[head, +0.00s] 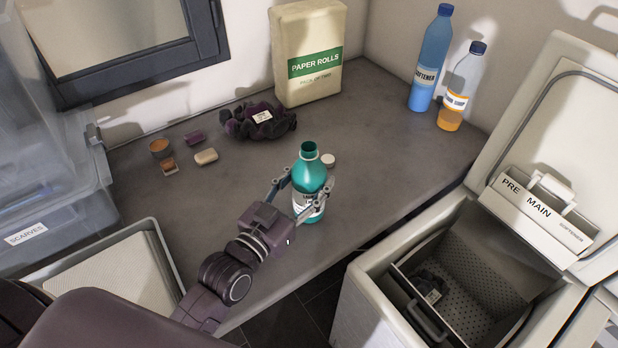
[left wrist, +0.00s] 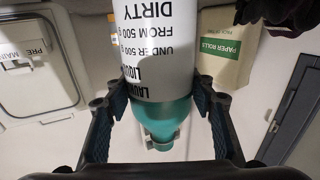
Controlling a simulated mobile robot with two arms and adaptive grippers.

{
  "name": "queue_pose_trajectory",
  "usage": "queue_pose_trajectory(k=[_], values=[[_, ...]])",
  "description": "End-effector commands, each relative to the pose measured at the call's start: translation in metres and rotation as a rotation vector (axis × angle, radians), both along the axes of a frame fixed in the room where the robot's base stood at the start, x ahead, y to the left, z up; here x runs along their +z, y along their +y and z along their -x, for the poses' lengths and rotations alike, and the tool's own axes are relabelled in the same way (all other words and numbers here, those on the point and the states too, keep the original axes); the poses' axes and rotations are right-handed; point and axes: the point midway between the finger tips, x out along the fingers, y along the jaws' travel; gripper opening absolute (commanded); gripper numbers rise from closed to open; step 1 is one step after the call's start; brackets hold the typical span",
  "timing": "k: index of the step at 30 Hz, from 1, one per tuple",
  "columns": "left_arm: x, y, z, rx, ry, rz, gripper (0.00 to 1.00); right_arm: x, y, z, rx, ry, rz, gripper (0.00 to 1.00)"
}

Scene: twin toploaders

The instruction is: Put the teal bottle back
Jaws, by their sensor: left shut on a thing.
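The teal bottle (head: 312,172) stands roughly upright over the front part of the grey counter, with its neck open and no cap on it. My left gripper (head: 306,190) is shut on it, one finger on each side of its body. In the left wrist view the bottle (left wrist: 166,118) shows upside down, its white label between the fingers of my left gripper (left wrist: 160,100). I cannot tell whether its base touches the counter. A small white cap (head: 328,160) lies behind the bottle. My right gripper is not in view.
A blue softener bottle (head: 430,65) and an orange-filled bottle (head: 460,88) stand at the back right. The paper rolls pack (head: 307,50), a dark scrunched cloth (head: 245,122) and small items are behind. The open toploader (head: 365,300) is at right. Counter right of the bottle is clear.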

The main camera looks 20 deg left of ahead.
Motion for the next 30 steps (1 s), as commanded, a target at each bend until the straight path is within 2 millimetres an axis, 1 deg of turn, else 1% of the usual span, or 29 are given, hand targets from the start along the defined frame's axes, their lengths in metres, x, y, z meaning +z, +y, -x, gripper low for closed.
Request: queue_pose_trajectory(k=[1, 5, 6, 10, 17, 20, 21, 23, 26, 30], values=[[0.003, 0.000, 0.000, 0.001, -0.007, 0.002, 0.04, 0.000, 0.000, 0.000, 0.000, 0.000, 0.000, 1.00], [0.000, 0.000, 0.000, 0.000, -0.006, 0.002, 0.04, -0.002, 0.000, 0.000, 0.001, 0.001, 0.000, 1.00], [-0.003, 0.000, 0.000, 0.000, 0.000, 0.000, 0.54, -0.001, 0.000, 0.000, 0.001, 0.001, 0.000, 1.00], [-0.002, 0.000, 0.000, 0.000, 0.000, 0.000, 0.68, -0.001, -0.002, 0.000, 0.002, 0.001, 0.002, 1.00], [-0.002, 0.000, 0.000, 0.000, 0.000, 0.000, 0.68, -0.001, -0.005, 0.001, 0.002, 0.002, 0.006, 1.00], [0.001, 0.000, 0.000, 0.000, -0.001, 0.000, 0.68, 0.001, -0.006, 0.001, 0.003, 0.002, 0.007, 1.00], [0.000, 0.001, 0.002, 0.000, 0.001, 0.000, 0.68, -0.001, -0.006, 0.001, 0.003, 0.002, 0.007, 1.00], [-0.002, 0.002, 0.008, 0.000, 0.003, -0.001, 0.68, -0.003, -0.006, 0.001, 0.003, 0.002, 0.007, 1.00], [-0.003, 0.006, 0.022, 0.000, 0.003, -0.002, 0.68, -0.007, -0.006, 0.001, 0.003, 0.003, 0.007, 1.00], [-0.004, 0.013, 0.047, 0.000, 0.005, -0.002, 0.68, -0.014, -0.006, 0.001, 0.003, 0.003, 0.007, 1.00]])
